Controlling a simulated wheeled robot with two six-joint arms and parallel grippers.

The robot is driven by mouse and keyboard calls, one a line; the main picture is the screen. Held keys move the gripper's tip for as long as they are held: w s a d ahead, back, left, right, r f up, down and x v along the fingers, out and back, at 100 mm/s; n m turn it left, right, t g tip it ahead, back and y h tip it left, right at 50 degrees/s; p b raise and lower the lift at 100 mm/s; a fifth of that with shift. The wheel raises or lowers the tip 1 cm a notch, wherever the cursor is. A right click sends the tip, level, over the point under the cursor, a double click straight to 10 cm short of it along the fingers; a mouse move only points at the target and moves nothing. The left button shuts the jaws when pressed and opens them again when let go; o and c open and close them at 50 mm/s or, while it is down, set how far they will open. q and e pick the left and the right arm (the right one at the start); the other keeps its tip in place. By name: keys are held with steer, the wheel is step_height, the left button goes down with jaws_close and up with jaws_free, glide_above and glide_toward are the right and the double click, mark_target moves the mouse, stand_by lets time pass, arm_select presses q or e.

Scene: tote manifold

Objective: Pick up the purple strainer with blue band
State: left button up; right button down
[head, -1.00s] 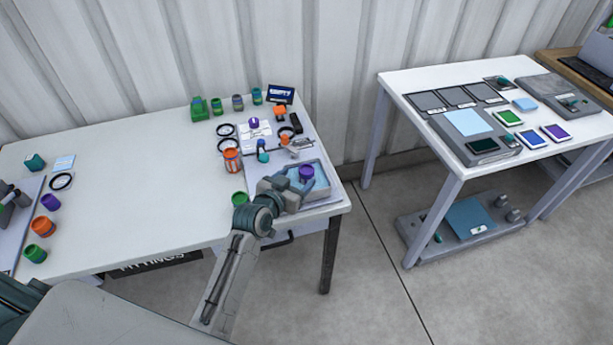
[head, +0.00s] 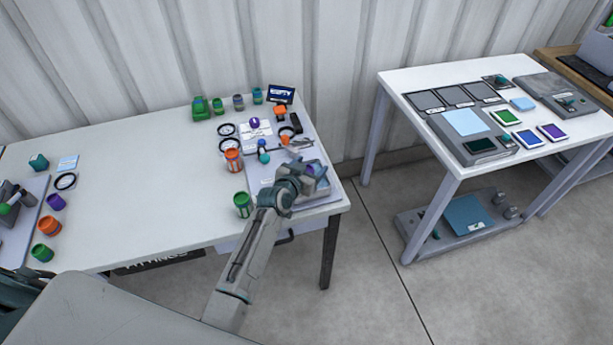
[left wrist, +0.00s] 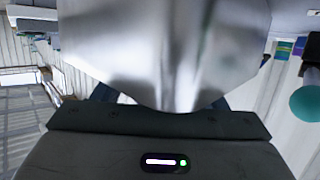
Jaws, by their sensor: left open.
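A purple cylindrical piece (head: 311,169) sits in the grey tray (head: 330,191) at the right end of the white table. It is mostly hidden by my left gripper, and I cannot make out a blue band on it. My left gripper (head: 314,182) is open, over the tray and right by the purple piece. I cannot tell whether it touches. In the left wrist view a large blurred silvery surface (left wrist: 165,45) fills the middle, and the purple piece cannot be made out. My right gripper is not in view.
A green cup (head: 243,204) and an orange cup (head: 233,160) stand left of the tray. Another purple cup (head: 56,202) is at the table's far left. The table's middle is clear. A second white table (head: 410,84) stands to the right across a gap.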

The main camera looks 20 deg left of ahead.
arm_select(q)
steer(key=shift+c, duration=0.3)
steer(key=c, duration=1)
steer(key=shift+r, duration=0.1)
